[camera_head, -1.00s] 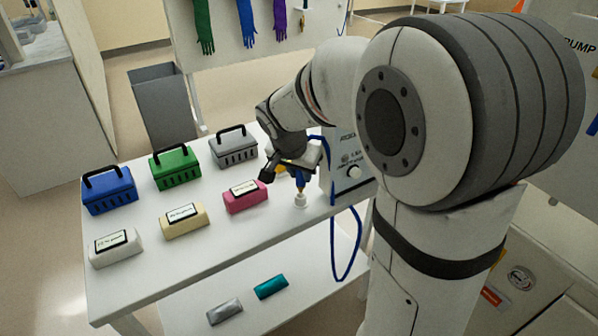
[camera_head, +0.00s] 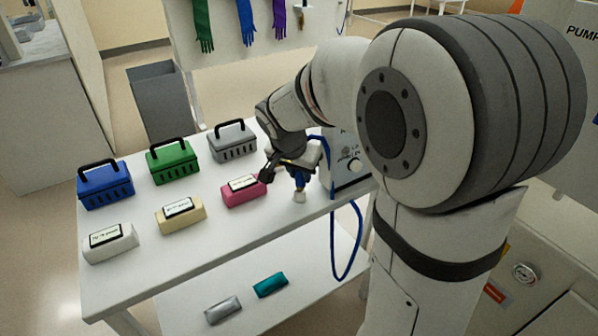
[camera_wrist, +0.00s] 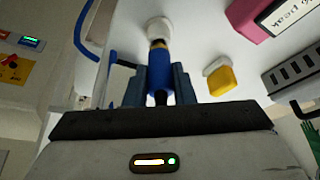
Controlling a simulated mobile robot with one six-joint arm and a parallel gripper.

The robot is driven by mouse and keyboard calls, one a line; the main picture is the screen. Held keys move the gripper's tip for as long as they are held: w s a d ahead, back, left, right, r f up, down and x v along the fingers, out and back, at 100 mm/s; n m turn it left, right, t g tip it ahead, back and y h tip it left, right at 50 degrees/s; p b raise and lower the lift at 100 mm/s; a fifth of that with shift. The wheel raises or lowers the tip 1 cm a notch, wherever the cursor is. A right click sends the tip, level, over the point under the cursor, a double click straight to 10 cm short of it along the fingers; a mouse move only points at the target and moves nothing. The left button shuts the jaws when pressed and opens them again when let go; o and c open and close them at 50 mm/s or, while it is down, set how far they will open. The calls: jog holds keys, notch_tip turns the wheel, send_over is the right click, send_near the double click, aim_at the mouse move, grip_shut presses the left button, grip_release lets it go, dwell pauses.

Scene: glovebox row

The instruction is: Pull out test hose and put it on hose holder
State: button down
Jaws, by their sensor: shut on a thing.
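My gripper (camera_head: 299,171) is shut on the blue end fitting (camera_wrist: 160,72) of the test hose, over the right part of the white table. The fitting has a yellow band and meets a small white round piece (camera_wrist: 158,28), which also shows below my gripper in the head view (camera_head: 299,197). I cannot tell whether the fitting is seated in this piece or only touches it. The blue hose (camera_head: 333,240) hangs in a loop past the table's front edge beside a grey-white device box (camera_head: 350,172). My gripper hides part of the fitting in the head view. I cannot identify the hose holder for certain.
Blue (camera_head: 105,187), green (camera_head: 173,162) and grey (camera_head: 233,142) baskets stand along the back. White (camera_head: 110,243), cream (camera_head: 180,215) and pink (camera_head: 243,191) labelled blocks lie in front. A yellow-and-white piece (camera_wrist: 221,80) is near my gripper. The lower shelf holds silver and teal pieces.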

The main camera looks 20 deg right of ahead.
jog(key=shift+f+b, duration=0.55)
jog(key=c, duration=1.1)
grip_release()
jog(key=shift+c, duration=0.2)
jog(key=v, duration=0.8)
jog(key=shift+p, duration=0.4)
jog(key=s+d+r+n+y+p, duration=0.1)
jog(key=s+n+p, duration=0.3)
jog(key=s, duration=0.5)
jog(key=s+r+n+y+p, duration=0.1)
jog(key=s+n+p, duration=0.2)
jog(key=s, duration=0.6)
jog(key=shift+s+d+n+g+y+p, duration=0.2)
jog(key=shift+d+n+g+y+p, duration=0.2)
jog(key=shift+n, duration=0.1)
